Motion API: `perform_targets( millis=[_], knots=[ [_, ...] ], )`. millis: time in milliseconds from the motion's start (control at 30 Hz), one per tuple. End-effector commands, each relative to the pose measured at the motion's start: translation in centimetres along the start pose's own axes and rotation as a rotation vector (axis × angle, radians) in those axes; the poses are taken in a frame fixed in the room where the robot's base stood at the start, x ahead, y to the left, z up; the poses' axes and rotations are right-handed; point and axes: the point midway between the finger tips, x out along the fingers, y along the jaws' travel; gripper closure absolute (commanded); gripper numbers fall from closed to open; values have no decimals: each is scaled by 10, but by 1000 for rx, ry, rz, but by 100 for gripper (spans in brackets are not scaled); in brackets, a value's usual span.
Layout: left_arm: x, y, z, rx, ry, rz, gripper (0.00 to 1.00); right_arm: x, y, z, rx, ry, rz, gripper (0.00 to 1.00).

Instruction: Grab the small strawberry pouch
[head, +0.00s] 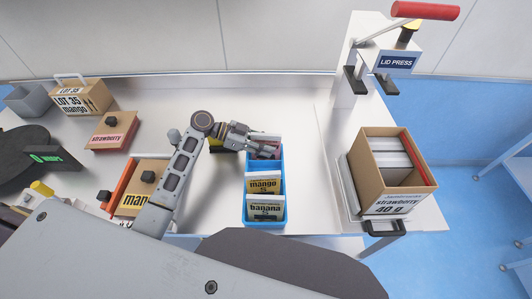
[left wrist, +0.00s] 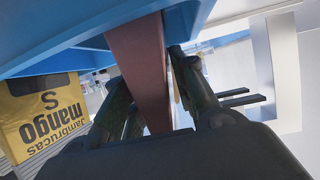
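The blue rack (head: 282,185) stands mid-table, with a mango pouch (head: 262,184) in the middle and a banana pouch (head: 265,208) at the front. A red and white pouch (head: 268,141), likely the strawberry one, is in the far compartment, partly hidden by my left gripper (head: 252,141). In the left wrist view a dull red pouch (left wrist: 140,60) stands between the two fingers, its label out of sight. The fingers lie close along both its sides; firm contact on both cannot be made out. The mango pouch marked S (left wrist: 42,118) shows at left. My right gripper is out of view.
An open carton marked strawberry 40 g (head: 385,195) stands on the right, near the lid press (head: 395,62). Boxes marked strawberry (head: 112,131) and mango (head: 140,190) are on the left. Bare table lies between the rack and the carton.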

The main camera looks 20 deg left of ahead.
Motion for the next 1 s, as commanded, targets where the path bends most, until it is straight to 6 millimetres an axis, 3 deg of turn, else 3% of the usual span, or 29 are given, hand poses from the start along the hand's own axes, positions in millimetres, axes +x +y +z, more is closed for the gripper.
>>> perform_targets(
  millis=[567,1000],
  knots=[
    [-3,0,-6,2,0,-1,92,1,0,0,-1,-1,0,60],
    [-24,0,-57,5,0,0,92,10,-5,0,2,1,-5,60]
  ],
)
